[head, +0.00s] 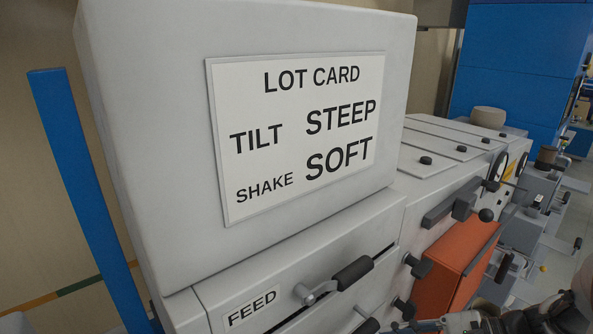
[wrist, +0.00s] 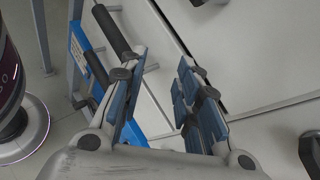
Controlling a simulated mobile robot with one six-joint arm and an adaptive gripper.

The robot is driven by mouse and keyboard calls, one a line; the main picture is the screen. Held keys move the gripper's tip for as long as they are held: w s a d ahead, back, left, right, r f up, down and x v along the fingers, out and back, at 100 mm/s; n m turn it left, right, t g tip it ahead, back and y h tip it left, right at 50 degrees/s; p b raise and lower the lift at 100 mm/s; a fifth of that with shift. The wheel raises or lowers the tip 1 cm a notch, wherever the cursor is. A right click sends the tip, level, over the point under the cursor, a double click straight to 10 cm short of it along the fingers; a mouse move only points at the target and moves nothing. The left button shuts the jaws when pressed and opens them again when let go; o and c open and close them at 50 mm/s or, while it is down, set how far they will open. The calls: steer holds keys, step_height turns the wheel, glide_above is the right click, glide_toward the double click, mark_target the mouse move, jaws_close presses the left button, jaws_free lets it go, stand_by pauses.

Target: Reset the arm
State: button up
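In the wrist view my gripper (wrist: 162,72) is open, its two blue-padded fingers spread apart. Nothing is held between them; the pale machine panel and a dark seam show behind the gap. In the head view, part of my arm shows at the bottom right edge, and the fingers cannot be made out there.
The grey machine housing bears a lot card (head: 300,130) reading TILT STEEP, SHAKE SOFT. Below are a FEED label (head: 252,309) and a black-gripped handle (head: 352,273). Knobs and an orange panel (head: 460,262) stand right. A blue post (head: 85,190) stands left.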

steer(key=s+a+r+n+h+b, duration=0.1)
steer(key=s+a+r+n+h, duration=0.1)
steer(key=s+n+h, duration=0.4)
steer(key=s+a+r+n+t+h+b, duration=0.1)
steer(key=s+a+r+n+h, duration=0.2)
steer(key=n, duration=0.8)
steer(key=s+r+h, duration=0.2)
steer(key=s+h, duration=0.1)
steer(key=s, duration=0.1)
steer(key=shift+s+a, duration=0.2)
steer(key=shift+s, duration=0.05)
steer(key=shift+o, duration=0.6)
